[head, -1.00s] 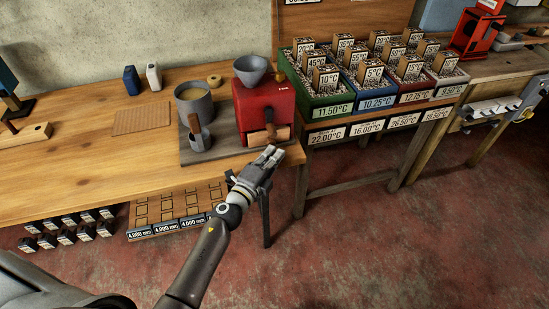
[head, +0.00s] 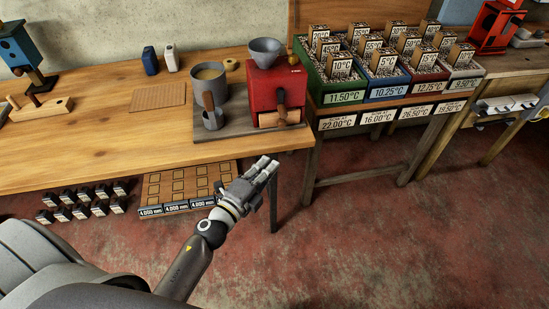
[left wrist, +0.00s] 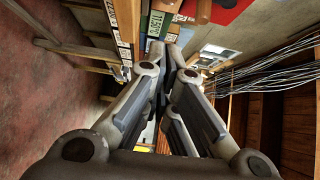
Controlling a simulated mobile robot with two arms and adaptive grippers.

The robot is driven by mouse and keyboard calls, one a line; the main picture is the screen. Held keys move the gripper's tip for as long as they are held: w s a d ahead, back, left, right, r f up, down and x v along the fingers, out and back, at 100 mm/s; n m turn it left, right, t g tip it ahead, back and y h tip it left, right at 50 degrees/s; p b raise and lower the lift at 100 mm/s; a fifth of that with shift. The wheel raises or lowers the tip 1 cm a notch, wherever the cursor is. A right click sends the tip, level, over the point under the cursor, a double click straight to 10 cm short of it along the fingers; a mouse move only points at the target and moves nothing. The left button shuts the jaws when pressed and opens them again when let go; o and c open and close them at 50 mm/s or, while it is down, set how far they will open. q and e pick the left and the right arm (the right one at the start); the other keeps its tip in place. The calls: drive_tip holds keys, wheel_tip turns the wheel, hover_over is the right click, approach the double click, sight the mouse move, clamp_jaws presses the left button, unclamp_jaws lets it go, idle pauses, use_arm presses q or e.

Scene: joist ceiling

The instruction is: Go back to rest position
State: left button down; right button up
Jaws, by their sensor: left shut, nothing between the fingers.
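My left gripper (head: 265,166) is shut and empty. It hangs in free air in front of the wooden workbench (head: 95,125), below and near its front edge. It also shows in the left wrist view (left wrist: 172,55), where its fingers come together at the tips with nothing between them. The red grinder (head: 275,93) with a grey funnel stands on the bench on a dark board (head: 222,132), behind and above the gripper, apart from it. My right gripper is in neither view.
Bins with temperature labels (head: 345,97) fill a stand to the right. Black-capped items (head: 88,200) and a slotted tray (head: 188,183) sit below the bench. The floor (head: 400,240) is clear.

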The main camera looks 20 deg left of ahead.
use_arm(q)
drive_tip(key=s+a+f+n+g+y+p, duration=0.1)
drive_tip(key=s+f+n+g, duration=0.3)
drive_tip(key=f, duration=0.6)
drive_tip(key=s+f+n+g+y, duration=0.1)
drive_tip(key=s+f+n, duration=0.3)
drive_tip(key=f, duration=0.7)
drive_tip(key=s+a+f+n+g+y+p, duration=0.1)
drive_tip(key=s+f+n+g, duration=0.2)
drive_tip(key=s+f, duration=0.5)
drive_tip(key=s+f+n+g, duration=0.3)
drive_tip(key=s+f, duration=0.5)
drive_tip(key=s, duration=0.5)
drive_tip(key=s+f+n+g, duration=0.3)
drive_tip(key=s+f+g, duration=0.2)
drive_tip(key=s+f, duration=0.4)
drive_tip(key=s, duration=0.5)
drive_tip(key=shift+a+f+n+g, duration=0.15)
drive_tip(key=shift+f+n+g, duration=0.15)
drive_tip(key=shift+n, duration=0.1)
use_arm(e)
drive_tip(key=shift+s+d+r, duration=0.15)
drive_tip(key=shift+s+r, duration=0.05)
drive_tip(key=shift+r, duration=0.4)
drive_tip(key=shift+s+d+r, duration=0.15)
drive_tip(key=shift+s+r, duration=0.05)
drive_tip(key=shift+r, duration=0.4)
